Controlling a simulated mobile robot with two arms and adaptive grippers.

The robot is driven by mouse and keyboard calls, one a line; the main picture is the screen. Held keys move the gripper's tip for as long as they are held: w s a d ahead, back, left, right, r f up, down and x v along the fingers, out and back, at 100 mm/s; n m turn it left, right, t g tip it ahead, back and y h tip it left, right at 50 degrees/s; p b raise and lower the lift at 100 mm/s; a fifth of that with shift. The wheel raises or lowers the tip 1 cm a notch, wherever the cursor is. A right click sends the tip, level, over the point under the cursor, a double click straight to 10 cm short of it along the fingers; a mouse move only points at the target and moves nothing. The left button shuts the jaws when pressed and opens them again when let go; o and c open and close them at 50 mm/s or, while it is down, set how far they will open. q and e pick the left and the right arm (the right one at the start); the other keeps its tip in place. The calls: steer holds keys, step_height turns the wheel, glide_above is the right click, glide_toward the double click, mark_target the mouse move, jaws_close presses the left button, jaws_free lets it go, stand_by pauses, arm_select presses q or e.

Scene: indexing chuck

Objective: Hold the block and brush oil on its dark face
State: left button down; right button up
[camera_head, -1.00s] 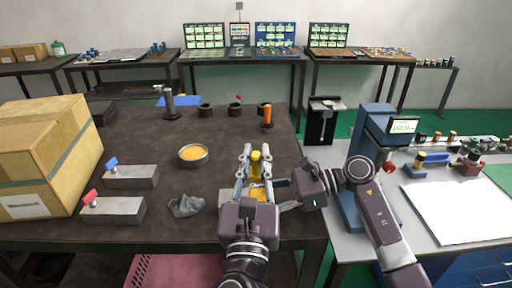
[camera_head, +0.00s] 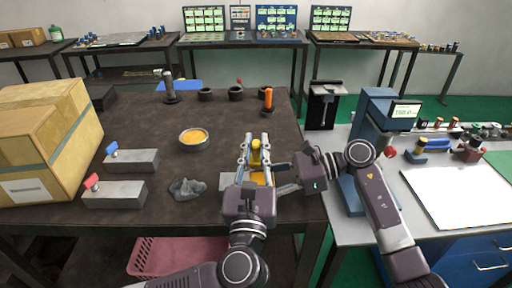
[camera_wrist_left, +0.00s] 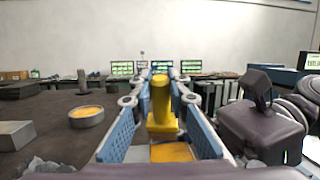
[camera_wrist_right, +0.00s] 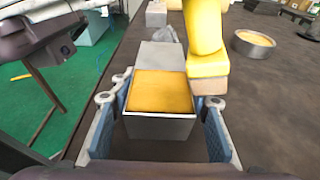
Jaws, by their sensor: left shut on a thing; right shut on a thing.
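My left gripper (camera_head: 255,146) is shut on a yellow brush (camera_wrist_left: 160,105), which stands upright with its head down. My right gripper (camera_wrist_right: 160,95) is shut on the sides of a grey metal block (camera_wrist_right: 160,128). The block's top face (camera_wrist_right: 160,92) looks amber all over; no dark area shows on it. In the right wrist view the brush head (camera_wrist_right: 208,85) is at the right edge of the block, over or next to my finger; I cannot tell whether it touches. A bowl of amber oil (camera_head: 193,148) stands on the table, left of both grippers.
On the dark table (camera_head: 215,112) lie a crumpled grey rag (camera_head: 187,189) and two metal blocks with a blue (camera_head: 132,160) and a red handle (camera_head: 115,190). A cardboard box (camera_head: 45,140) fills the left. An orange-handled tool (camera_head: 268,99) stands behind.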

arm_select(q)
steer(key=shift+v, duration=1.5)
steer(key=shift+s+d+r, duration=0.2)
steer(key=shift+s+r, duration=0.05)
steer(key=shift+s, duration=0.1)
step_height(320, 180, up, 8)
arm_select(e)
steer(key=shift+f, duration=0.1)
arm_select(q)
steer(key=shift+w, duration=0.1)
arm_select(e)
steer(key=o, duration=1.4)
steer(key=shift+c, duration=0.2)
steer(key=shift+d, duration=0.1)
steer(key=v, duration=1.2)
